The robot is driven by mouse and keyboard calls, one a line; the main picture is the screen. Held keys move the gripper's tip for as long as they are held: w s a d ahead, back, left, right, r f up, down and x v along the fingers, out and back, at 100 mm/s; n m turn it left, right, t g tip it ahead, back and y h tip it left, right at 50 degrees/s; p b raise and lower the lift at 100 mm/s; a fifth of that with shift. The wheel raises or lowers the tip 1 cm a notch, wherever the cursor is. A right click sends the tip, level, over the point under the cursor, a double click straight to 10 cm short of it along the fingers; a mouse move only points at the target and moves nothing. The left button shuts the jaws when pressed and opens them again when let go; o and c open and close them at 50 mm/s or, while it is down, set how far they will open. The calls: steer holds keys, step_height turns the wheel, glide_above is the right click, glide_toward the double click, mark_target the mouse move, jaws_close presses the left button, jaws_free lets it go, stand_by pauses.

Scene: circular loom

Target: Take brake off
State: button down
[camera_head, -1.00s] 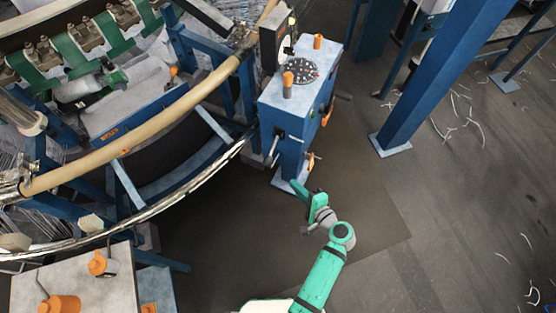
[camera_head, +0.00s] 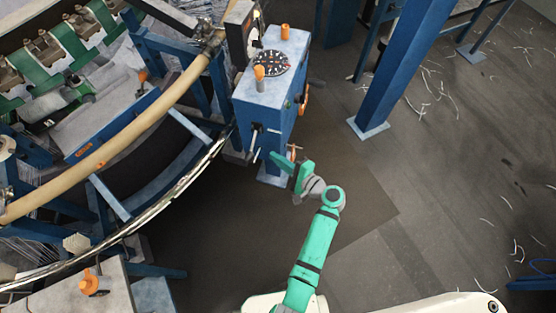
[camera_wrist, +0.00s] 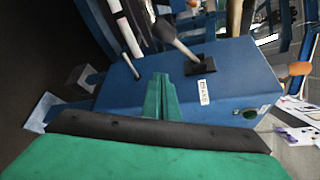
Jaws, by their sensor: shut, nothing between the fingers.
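A blue cabinet (camera_head: 262,108) stands beside the circular loom. On its front face is a lever (camera_head: 254,138). In the wrist view the lever (camera_wrist: 176,40) shows as a grey rod with a rounded end on a black base plate (camera_wrist: 200,65). A small white label (camera_wrist: 203,92) sits beside the base plate; its lettering is too small to read surely. My gripper (camera_head: 276,158) is close to the cabinet's front, to the lower right of the lever. In the wrist view my gripper's green fingers (camera_wrist: 160,92) are together and empty, apart from the lever.
A thinner rod (camera_wrist: 131,67) also stands out from this face. The cabinet top carries a dark dial (camera_head: 271,63) and orange knobs. An orange handle (camera_head: 304,98) is on its right side. The loom's ring (camera_head: 150,212) curves at left.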

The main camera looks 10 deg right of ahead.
mark_target(252, 148)
steer(key=w+a, duration=0.2)
steer(key=a, duration=0.4)
steer(key=shift+w+r, duration=0.15)
steer(key=shift+a+r, duration=0.1)
stand_by(0.6)
